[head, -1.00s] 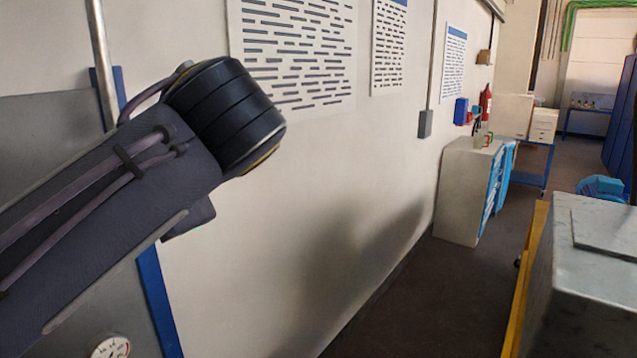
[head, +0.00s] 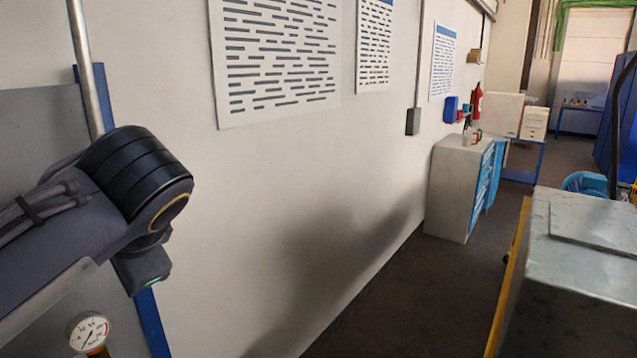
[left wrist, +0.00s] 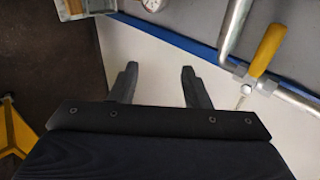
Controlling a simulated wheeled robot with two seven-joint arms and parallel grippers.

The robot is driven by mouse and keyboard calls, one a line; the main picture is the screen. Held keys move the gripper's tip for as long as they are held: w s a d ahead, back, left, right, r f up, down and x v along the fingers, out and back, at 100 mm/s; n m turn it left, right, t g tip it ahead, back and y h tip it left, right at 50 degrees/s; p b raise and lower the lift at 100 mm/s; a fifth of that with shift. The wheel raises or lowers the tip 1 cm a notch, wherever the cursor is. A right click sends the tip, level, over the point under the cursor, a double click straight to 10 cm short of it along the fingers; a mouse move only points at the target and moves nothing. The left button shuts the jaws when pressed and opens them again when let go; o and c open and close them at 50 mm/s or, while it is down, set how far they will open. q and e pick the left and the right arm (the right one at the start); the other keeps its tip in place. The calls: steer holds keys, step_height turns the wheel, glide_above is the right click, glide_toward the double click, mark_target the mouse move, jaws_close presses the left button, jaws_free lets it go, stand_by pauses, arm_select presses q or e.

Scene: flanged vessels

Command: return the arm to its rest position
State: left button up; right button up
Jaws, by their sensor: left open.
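My left arm comes in from the left in the head view, bent at a thick dark joint; its gripper does not show there. In the left wrist view my left gripper (left wrist: 158,84) shows two dark fingers spread apart with nothing between them. The fingers stand out over a pale surface, with a blue edge strip (left wrist: 185,45) beyond their tips. My right gripper is in neither view.
A grey panel with a pressure gauge (head: 88,331) and a metal pipe (head: 86,70) stands close by my left arm. The wrist view shows a yellow valve handle (left wrist: 270,48) on a pipe and a yellow stand (left wrist: 12,125). A metal box (head: 580,260) stands right; dark floor lies between.

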arm_select(q)
steer(key=s+a+f+n+g+h+b, duration=0.1)
steer(key=s+f+h, duration=0.2)
steer(key=f, duration=0.5)
steer(key=s+a+f+n+g+h+b, duration=0.15)
steer(key=s+f, duration=0.25)
steer(key=f, duration=0.4)
steer(key=s+d+f+n+t+h, duration=0.1)
steer(key=s+d+f+n+h, duration=0.1)
steer(key=f, duration=0.4)
steer(key=s+d+f+n+t+h, duration=0.1)
steer(key=s+d+f+n+h, duration=0.2)
steer(key=s+d+f+n, duration=0.1)
step_height(320, 180, down, 3)
steer(key=shift+s+d+f+n+h, duration=0.15)
steer(key=shift+s+d+n+h, duration=0.35)
steer(key=shift+s, duration=0.65)
steer(key=shift+a, duration=0.2)
steer(key=shift+c, duration=0.5)
steer(key=shift+s+t, duration=0.1)
steer(key=shift+t, duration=0.15)
steer(key=shift+c, duration=0.2)
